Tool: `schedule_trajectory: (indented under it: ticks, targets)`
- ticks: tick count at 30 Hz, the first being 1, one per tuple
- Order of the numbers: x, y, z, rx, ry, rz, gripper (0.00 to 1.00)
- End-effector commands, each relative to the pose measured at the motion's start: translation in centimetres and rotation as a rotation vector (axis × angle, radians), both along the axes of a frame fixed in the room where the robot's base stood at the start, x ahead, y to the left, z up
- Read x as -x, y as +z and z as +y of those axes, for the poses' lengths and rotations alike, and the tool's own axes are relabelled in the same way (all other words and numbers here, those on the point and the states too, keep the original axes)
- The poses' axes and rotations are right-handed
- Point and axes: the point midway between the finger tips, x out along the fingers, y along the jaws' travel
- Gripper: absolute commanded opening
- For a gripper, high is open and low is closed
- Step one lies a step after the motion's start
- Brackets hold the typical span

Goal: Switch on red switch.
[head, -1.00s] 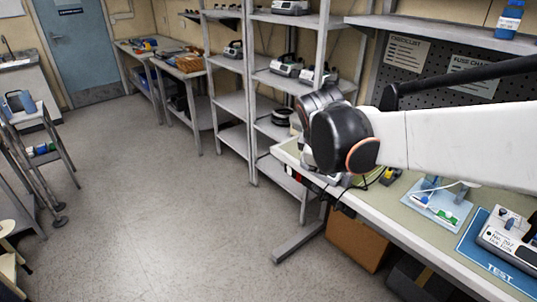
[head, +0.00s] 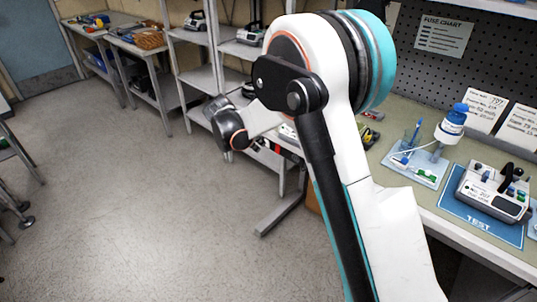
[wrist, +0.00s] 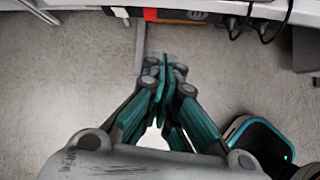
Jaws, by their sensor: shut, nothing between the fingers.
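In the wrist view, a small red switch (wrist: 150,14) shows at the top edge, at the left end of a dark power strip (wrist: 190,16) along the bench's edge. My gripper (wrist: 163,75) is shut and empty, with its teal fingers together below the switch in the picture and apart from it. Bare floor shows behind the fingertips. Whether the switch is on or off is too small to tell. In the head view, my arm crosses the bench's front edge, and I cannot make out the gripper's fingers there.
Black plugs and cables (wrist: 262,25) hang at the strip's right. On the bench, an infusion pump (head: 492,195) sits on a blue TEST mat (head: 470,217), near a light-blue tray (head: 428,172). Shelves (head: 190,85) stand behind. The floor (head: 130,220) at left is clear.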

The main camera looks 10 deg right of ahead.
Motion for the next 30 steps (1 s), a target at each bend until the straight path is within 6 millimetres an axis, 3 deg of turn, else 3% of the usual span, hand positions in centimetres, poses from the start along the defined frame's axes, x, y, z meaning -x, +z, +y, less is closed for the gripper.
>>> schedule_trajectory:
  ticks: [3,7,23,30]
  targets:
    - [-1.1,-2.4,0.8,0.055,0.062,0.039,0.0]
    - [-1.7,-3.9,1.2,0.095,0.105,0.069,0.0]
    - [-2.0,-4.8,1.2,0.114,0.125,0.084,0.0]
    - [-3.0,-7.2,-0.2,0.113,0.122,0.083,0.0]
